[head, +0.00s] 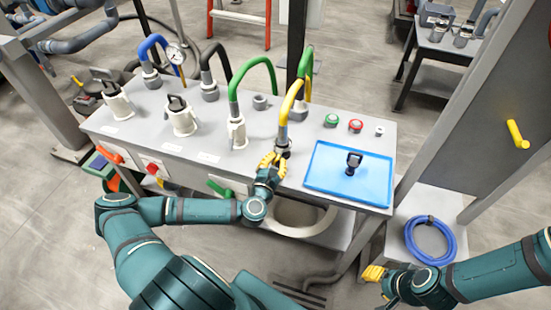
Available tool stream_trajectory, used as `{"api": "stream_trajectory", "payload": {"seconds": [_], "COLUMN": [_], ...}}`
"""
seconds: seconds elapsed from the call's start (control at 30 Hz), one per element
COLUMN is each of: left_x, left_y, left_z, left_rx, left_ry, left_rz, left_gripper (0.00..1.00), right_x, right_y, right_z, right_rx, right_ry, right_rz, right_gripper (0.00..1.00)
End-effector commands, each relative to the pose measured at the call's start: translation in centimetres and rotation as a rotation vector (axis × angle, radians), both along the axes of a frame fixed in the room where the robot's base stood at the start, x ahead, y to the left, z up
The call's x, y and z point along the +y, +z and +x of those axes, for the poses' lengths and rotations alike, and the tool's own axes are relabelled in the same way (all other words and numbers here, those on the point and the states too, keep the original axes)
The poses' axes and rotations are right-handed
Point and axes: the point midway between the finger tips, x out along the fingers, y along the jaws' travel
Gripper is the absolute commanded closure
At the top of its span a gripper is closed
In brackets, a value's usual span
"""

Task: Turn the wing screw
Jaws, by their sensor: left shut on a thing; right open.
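My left gripper (272,160) has yellow fingers and reaches the front of the dark coupling (283,145) at the foot of the yellow hose (292,98). It is shut on a small part there, which seems to be the wing screw; the fingers hide it, so its angle cannot be told. A black wing-shaped piece (353,163) stands loose on the blue tray (330,183) to the right. My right gripper (374,273) is open and empty at the lower right, low and away from the bench.
The grey bench (216,158) carries white fittings with black tops (182,115), blue, black and green hoses, a gauge (175,54), and green and red buttons (356,126). A coiled blue hose (430,239) lies on a low surface at right. A round opening is below my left gripper.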

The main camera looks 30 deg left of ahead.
Motion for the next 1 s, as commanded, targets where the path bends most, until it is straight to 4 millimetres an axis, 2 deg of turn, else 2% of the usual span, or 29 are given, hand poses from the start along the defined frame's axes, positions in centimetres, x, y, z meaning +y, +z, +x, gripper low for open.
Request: {"api": "stream_trajectory", "payload": {"seconds": [1.0], "left_x": [0.0], "left_y": [0.3], "left_z": [0.1], "left_rx": [0.221], "left_ry": [0.003], "left_rz": [0.945], "left_gripper": [1.00], "right_x": [0.1], "right_y": [3.6], "right_z": [-0.7], "right_rx": [0.016], "right_ry": [0.004], "right_rz": [0.003], "right_gripper": [0.53]}}
